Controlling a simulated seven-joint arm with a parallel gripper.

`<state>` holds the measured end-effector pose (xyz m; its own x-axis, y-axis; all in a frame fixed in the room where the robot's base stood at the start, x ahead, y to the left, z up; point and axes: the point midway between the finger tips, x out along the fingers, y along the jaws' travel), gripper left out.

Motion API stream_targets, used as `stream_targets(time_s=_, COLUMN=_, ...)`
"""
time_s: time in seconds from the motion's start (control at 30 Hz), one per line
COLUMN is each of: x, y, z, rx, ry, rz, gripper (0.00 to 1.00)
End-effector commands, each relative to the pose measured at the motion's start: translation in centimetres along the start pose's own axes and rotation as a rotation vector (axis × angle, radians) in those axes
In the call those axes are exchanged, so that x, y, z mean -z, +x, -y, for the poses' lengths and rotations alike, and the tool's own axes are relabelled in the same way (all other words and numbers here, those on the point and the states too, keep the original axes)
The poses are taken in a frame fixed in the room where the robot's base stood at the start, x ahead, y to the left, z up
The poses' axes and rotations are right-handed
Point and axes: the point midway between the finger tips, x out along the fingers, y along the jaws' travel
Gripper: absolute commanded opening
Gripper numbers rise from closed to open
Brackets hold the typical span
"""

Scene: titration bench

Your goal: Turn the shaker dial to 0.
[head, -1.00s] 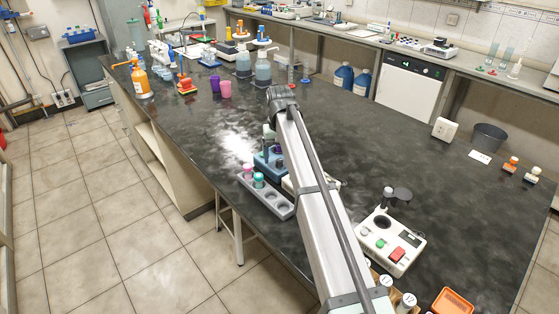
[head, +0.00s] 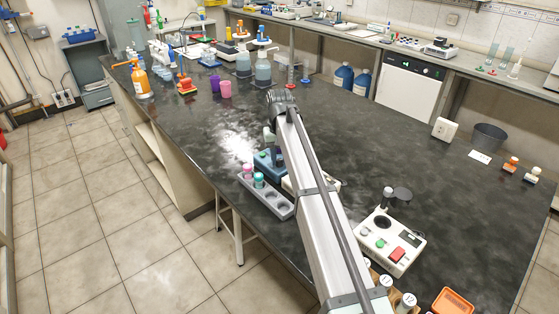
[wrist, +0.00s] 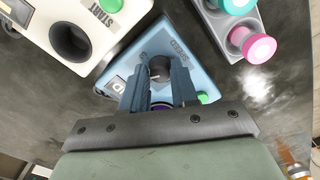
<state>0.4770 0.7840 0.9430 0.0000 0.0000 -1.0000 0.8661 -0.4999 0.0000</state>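The blue shaker (wrist: 125,68) lies below my gripper in the wrist view, with the label "SPEED" on its top. It also shows in the head view (head: 268,163), partly hidden by my arm. Its dark dial (wrist: 158,68) has a pale pointer mark and sits between my fingertips. I cannot read a scale or the dial's setting. My gripper (wrist: 160,72) points down with its two dark blue fingers apart, one on each side of the dial. I cannot tell whether they touch it. A purple part (wrist: 161,105) shows between the fingers.
A white device with a START label (wrist: 105,35) stands close beside the shaker. A grey rack (head: 281,207) with pink- and teal-capped tubes is close by too. Another white device with a red button (head: 391,243) stands to the right.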

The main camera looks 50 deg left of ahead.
Motion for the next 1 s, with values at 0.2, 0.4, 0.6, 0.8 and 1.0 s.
stream_targets(time_s=0.2, x=0.0, y=0.0, z=0.0, rx=0.0, ry=0.0, rz=0.0, gripper=0.1)
stream_targets(time_s=0.4, x=0.0, y=0.0, z=0.0, rx=0.0, ry=-0.09, rz=0.0, gripper=0.1)
stream_targets(time_s=0.6, x=0.01, y=0.0, z=0.0, rx=0.0, ry=-0.289, rz=0.0, gripper=0.1)
stream_targets(time_s=0.8, x=0.01, y=0.0, z=0.0, rx=0.0, ry=-0.487, rz=0.0, gripper=0.1)
stream_targets(time_s=1.0, x=0.01, y=0.0, z=0.0, rx=0.0, ry=-0.684, rz=0.0, gripper=0.1)
